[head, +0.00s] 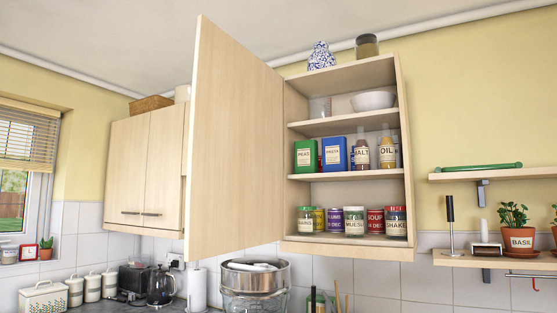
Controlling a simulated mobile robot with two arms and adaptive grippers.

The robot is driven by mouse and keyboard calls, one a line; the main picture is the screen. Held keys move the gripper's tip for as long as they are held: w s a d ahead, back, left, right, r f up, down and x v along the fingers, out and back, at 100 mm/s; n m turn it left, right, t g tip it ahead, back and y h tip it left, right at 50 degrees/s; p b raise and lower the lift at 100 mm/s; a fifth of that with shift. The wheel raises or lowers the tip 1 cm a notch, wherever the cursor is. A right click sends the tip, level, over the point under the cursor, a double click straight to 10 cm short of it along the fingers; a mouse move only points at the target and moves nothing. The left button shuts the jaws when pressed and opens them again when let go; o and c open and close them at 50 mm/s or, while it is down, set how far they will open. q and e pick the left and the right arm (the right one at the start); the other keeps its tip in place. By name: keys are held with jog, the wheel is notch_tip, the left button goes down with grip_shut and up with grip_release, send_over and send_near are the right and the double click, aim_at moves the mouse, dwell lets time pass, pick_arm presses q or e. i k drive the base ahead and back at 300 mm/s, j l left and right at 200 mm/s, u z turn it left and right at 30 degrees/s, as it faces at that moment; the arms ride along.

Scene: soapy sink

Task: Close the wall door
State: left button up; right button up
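The wall door (235,145) is a pale wood panel, hinged at the left side of the open wall cabinet (408,150). It stands wide open, swung out toward me and to the left. The cabinet's three shelf levels show: a glass and a white bowl (372,100) on top, boxes and bottles in the middle, tins and jars (355,221) at the bottom. No handle shows on the door's visible face. Neither of my grippers is in view.
A shut two-door wall cabinet (145,165) hangs to the left. A blue-patterned jar (321,56) and another jar (367,46) stand on the open cabinet. Steel pots (255,275) stand below the door. Shelves with plants (513,217) are at right.

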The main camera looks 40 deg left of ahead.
aim_at(234, 201)
jog(key=j, duration=0.8)
jog(key=k+j, duration=0.15)
jog(key=j, duration=1.45)
jog(key=k+j, duration=0.15)
jog(key=j, duration=1.45)
jog(key=k, duration=0.05)
